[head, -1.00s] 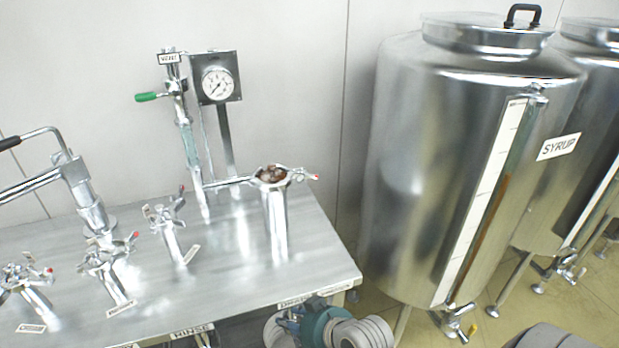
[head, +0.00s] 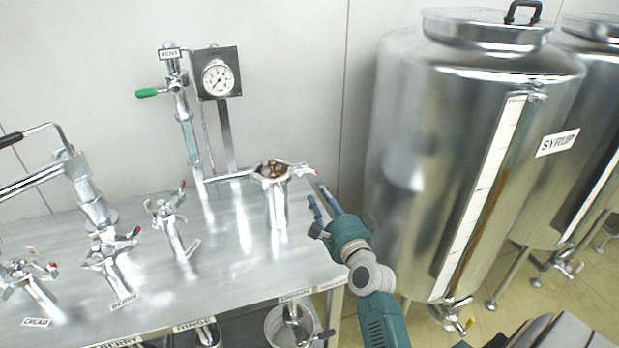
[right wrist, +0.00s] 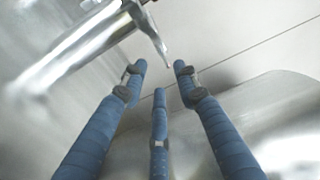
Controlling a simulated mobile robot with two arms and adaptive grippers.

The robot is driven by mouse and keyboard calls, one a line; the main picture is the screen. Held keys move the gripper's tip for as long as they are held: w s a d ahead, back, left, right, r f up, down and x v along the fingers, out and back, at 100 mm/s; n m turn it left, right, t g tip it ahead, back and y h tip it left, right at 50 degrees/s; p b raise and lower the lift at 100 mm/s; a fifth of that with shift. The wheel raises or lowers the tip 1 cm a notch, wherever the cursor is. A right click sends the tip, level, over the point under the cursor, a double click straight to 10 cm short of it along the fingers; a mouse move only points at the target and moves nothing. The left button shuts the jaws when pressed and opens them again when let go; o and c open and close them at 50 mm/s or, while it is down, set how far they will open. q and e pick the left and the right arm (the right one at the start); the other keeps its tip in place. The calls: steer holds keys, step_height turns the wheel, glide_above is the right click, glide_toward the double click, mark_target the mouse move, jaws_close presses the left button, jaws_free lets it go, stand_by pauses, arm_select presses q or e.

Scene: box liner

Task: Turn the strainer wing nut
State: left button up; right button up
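The strainer (head: 277,207) is a shiny upright metal cylinder at the right end of the steel bench, open at the top with brown and pale lumps inside. Its wing nut (head: 304,169) sticks out right from the rim, with a red tip. In the right wrist view, the metal arm of the wing nut (right wrist: 151,34) comes down from the top toward the fingers. My right gripper (head: 316,198) is right of the strainer, just below the wing nut. Its blue fingers are spread, with nothing held between them; they appear apart from the nut. My left gripper is not in view.
A gauge (head: 217,79) and a green-handled valve (head: 148,93) stand behind the strainer. A large syrup tank (head: 440,170) stands close on the right. A bucket (head: 283,325) is below the bench edge.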

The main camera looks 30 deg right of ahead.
mark_target(306, 172)
steer(key=p+x, duration=0.1)
steer(key=x, duration=0.8)
steer(key=shift+w+a, duration=0.1)
steer(key=shift+w, duration=0.1)
steer(key=shift+c, duration=0.2)
jaws_close()
